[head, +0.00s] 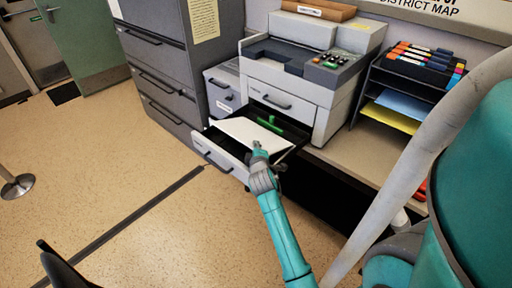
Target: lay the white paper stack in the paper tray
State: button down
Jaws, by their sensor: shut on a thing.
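The white paper stack (240,131) is a flat white sheet shape over the open paper tray. The paper tray (219,160) is a drawer pulled out from the printer, with a light front, a dark handle and a dark inside. My gripper (258,149) is at the near right edge of the stack, shut on it. The fingertips are small here and partly hidden by the wrist. I cannot tell whether the stack rests on the tray floor or is held just above it. A green part (270,124) shows inside the tray behind the stack.
The grey printer (296,87) stands behind the tray, with a closed drawer (272,101) above it. A dark filing cabinet (160,75) is at left. A sorter (410,85) with coloured folders stands on the counter (352,155) at right. The floor at left is mostly clear.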

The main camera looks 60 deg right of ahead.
jog(key=shift+f, duration=0.15)
jog(key=c, duration=0.9)
grip_release()
jog(key=shift+f, duration=0.1)
jog(key=shift+c, duration=0.2)
jog(key=shift+s+a, duration=0.1)
jog(key=shift+a, duration=0.05)
jog(key=v, duration=0.8)
jog(key=shift+s+a+r, duration=0.2)
jog(key=shift+a+r, duration=0.05)
jog(key=shift+r, duration=0.1)
notch_tip(320, 180, up, 5)
